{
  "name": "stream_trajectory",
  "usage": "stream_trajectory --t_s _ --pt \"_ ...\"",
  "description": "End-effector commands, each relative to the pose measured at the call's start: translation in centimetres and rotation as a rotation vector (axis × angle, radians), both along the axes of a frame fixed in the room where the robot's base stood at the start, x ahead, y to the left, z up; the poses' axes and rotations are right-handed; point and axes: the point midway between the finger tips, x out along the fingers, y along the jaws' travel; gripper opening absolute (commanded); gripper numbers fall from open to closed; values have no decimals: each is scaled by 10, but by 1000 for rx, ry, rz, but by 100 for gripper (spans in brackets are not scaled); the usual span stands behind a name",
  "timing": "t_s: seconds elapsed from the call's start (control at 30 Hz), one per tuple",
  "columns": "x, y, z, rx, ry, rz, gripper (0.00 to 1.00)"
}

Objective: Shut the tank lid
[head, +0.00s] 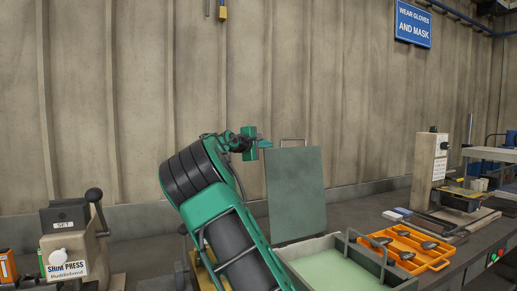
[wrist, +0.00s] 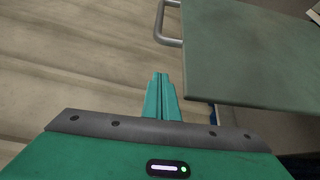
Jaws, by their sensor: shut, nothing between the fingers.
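The tank lid (head: 296,194) is a grey-green panel standing open, nearly upright, at the back of the tank. A metal handle (head: 292,141) is on its top edge. The tank (head: 330,262) is an open grey box with pale green inside, partly hidden by my arm. My gripper (head: 266,144) is shut and empty, up at the left of the lid's top edge. In the wrist view, my shut fingers (wrist: 161,98) are left of the lid (wrist: 250,55), with its handle (wrist: 166,24) above them. I cannot tell whether the fingers touch the lid.
An orange tray (head: 408,245) with several dark parts stands right of the tank. The wall (head: 130,110) is close behind the bench. The air above the tank is clear.

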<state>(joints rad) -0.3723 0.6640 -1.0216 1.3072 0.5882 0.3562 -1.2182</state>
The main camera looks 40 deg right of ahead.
Motion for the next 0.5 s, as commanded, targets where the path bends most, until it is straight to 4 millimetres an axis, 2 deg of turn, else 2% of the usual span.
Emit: stream_trajectory --t_s 0.07,0.3,0.5 --pt "0 -8 0 0 -1 -1 0" --pt "-25 -5 5 1 -1 1 0" --pt "-36 -4 7 1 0 1 0"
